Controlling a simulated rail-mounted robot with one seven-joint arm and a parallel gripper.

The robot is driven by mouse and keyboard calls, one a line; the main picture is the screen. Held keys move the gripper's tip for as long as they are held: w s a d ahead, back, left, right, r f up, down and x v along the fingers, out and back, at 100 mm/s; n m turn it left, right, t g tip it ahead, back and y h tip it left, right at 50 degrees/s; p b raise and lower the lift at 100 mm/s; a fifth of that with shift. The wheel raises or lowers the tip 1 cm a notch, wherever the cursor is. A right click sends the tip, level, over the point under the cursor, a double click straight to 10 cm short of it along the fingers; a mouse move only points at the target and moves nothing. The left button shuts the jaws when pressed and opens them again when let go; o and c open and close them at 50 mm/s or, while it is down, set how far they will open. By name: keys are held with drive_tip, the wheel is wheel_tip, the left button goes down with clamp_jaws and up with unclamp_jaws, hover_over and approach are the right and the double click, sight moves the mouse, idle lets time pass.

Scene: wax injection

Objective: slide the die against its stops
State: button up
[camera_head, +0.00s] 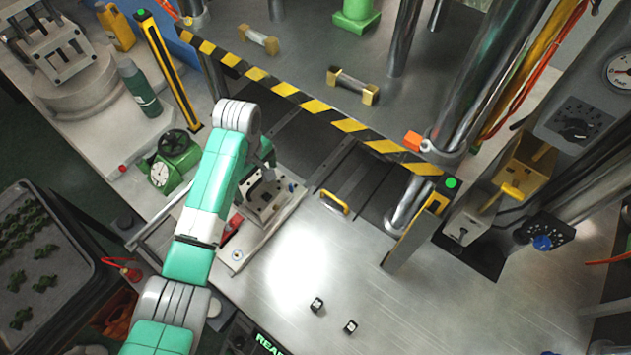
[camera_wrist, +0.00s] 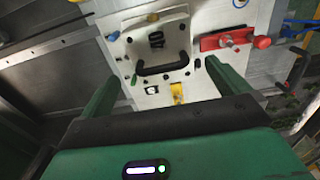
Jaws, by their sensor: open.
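The die (camera_wrist: 152,32) is a pale metal block marked "40" with a black bar handle (camera_wrist: 163,68) on its near side. It sits on a light metal plate (camera_wrist: 143,99); in the head view the die (camera_head: 266,200) is partly covered by my arm. My gripper (camera_wrist: 162,72) is open, with one green finger on each side of the handle and nothing visibly held. I cannot tell whether the fingers touch the die. Small dark pegs stand around the die; I cannot tell which are stops or whether the die touches them. In the head view the fingertips are largely hidden.
A red clamp (camera_wrist: 228,40) lies right of the die. A striped yellow-black bar (camera_head: 315,106) crosses behind the press slot.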

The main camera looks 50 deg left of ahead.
sight(259, 191)
drive_tip(key=shift+s, duration=0.1)
drive_tip(key=shift+s+a+f, duration=0.1)
drive_tip(key=shift+a+f, duration=0.05)
drive_tip(key=shift+f, duration=0.2)
wheel_tip(259, 191, down, 7)
drive_tip(key=shift+f+b, duration=0.1)
drive_tip(key=shift+b, duration=0.5)
drive_tip(key=c, duration=1.5)
drive_tip(key=shift+a+b, duration=0.3)
drive_tip(key=shift+a, duration=0.3)
drive_tip(key=shift+c, duration=0.2)
drive_tip(key=shift+w+a+b, duration=0.15)
drive_tip(key=shift+w+b, duration=0.4)
